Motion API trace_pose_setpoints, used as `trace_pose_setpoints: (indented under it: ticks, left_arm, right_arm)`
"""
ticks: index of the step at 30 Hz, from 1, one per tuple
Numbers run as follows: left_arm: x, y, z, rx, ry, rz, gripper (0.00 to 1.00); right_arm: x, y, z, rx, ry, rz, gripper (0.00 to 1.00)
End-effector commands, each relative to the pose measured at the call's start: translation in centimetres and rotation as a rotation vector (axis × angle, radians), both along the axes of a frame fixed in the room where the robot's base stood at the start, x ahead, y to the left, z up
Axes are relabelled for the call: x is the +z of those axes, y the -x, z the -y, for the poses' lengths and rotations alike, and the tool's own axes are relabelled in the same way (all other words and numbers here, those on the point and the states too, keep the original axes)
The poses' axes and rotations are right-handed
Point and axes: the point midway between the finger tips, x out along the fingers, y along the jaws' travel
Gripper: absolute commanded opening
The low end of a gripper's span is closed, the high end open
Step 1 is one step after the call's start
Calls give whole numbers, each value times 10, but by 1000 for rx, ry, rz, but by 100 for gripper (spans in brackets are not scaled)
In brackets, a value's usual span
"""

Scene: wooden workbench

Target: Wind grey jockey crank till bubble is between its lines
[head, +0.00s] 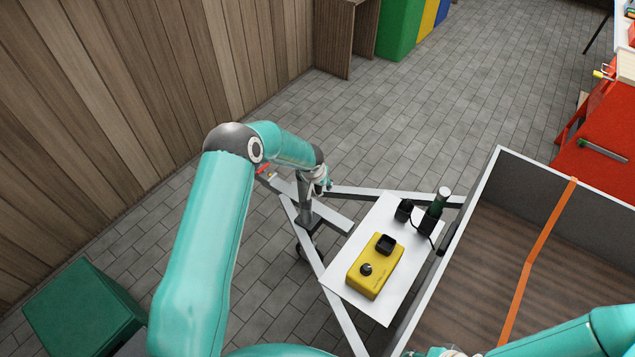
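The grey jockey post (305,207) stands upright on the trailer's metal A-frame, with a dark wheel at its foot. My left gripper (325,187) is at the top of this post, where the crank is mostly hidden by the gripper and wrist. The fingers are too small to show whether they are shut on it. A yellow box (366,284) with a black knob and a black square piece lies on the white plate (341,281). I cannot make out a bubble or its lines. My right gripper (440,352) is only partly in view at the bottom edge.
A dark green cylinder (436,212) with a pale top and black parts stands at the plate's far end. The trailer bed (475,245) with an orange strap is at right. A green box (84,308) sits lower left. Open paved floor lies beyond the A-frame.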

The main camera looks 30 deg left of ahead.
Motion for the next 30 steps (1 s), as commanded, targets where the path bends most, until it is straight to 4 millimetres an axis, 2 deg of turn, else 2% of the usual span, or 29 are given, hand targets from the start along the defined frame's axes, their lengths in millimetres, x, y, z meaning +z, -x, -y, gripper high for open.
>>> trace_pose_setpoints:
  ticks: [4, 5, 12, 14, 15, 30]
  left_arm:
    - [0, 0, 0, 0, 0, 0, 55]
    - [0, 0, 0, 0, 0, 0, 52]
    - [0, 0, 0, 1, 0, 0, 12]
    - [0, 0, 0, 1, 1, -1, 2]
    - [0, 0, 0, 1, 1, -1, 0]
    - [-1, 1, -2, 3, 1, -2, 0]
  right_arm:
    - [0, 0, 0, 0, 0, 0, 40]
    - [0, 0, 0, 0, 0, 0, 40]
    - [0, 0, 0, 0, 0, 0, 40]
    - [0, 0, 0, 0, 0, 0, 40]
    - [0, 0, 0, 0, 0, 0, 40]
    - [-5, 0, 0, 0, 0, 0, 40]
